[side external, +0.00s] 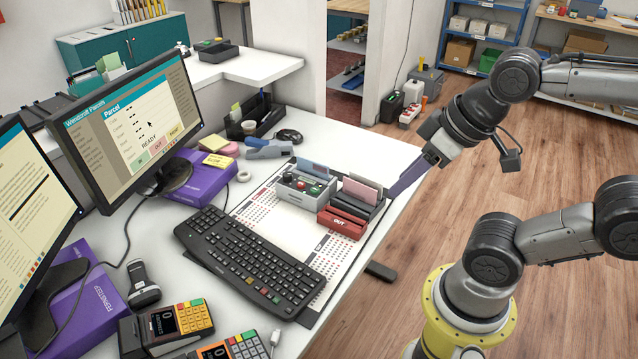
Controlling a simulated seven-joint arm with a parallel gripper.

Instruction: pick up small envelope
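A small blue-grey flat piece (314,169) stands at the back of the grey button box (304,188), just left of the tray. I cannot tell which of the two is the small envelope. My gripper (402,184) is at the counter's right edge, right of the OUT tray, pointing down and left. Its purple-grey fingers appear apart from the pink piece. They are seen edge-on, so their opening is unclear.
A black keyboard (249,259) lies in front of the tray on a white printed mat (262,212). Two monitors (135,120), card terminals (166,327) and a scanner (142,284) fill the left.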

